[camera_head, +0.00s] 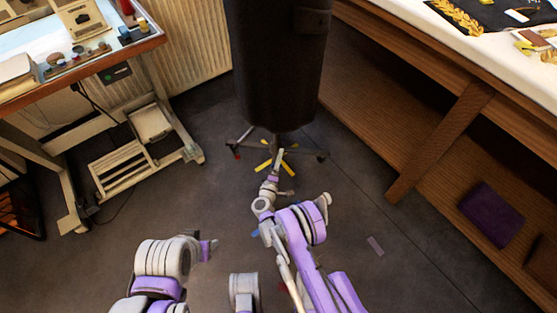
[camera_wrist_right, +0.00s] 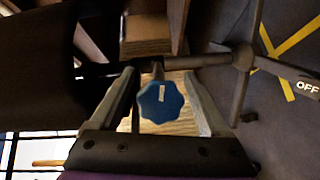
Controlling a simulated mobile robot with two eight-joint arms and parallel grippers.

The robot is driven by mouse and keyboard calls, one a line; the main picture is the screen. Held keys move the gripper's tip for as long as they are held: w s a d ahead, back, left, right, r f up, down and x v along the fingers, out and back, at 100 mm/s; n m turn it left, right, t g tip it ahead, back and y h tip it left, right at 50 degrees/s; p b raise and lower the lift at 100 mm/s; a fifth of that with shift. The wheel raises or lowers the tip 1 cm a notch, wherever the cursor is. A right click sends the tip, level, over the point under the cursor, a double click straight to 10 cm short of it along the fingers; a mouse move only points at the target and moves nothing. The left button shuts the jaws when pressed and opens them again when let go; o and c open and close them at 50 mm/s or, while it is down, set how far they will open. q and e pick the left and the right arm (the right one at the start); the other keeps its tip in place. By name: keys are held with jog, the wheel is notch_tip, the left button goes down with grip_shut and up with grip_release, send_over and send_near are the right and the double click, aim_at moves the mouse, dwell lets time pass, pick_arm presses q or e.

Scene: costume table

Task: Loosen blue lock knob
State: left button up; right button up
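The blue lock knob (camera_wrist_right: 160,102) is a lobed disc with a small pale mark on its face. In the right wrist view it sits between the two fingers of my right gripper (camera_wrist_right: 159,74), with a visible gap on each side. The gripper is open and looks not to touch the knob. In the head view my right gripper (camera_head: 278,158) is low in front of the stand under the black dress form (camera_head: 280,65); the knob cannot be made out there.
The stand's legs (camera_head: 262,165) spread over yellow floor tape. A wooden table with shelves (camera_head: 440,130) is on the right, a work table with a metal frame (camera_head: 125,50) on the left. A radiator (camera_head: 195,50) stands behind. The floor between is mostly clear.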

jog(key=p+v, duration=0.2)
jog(key=v, duration=0.9)
jog(key=shift+w, duration=0.15)
dwell(0.3)
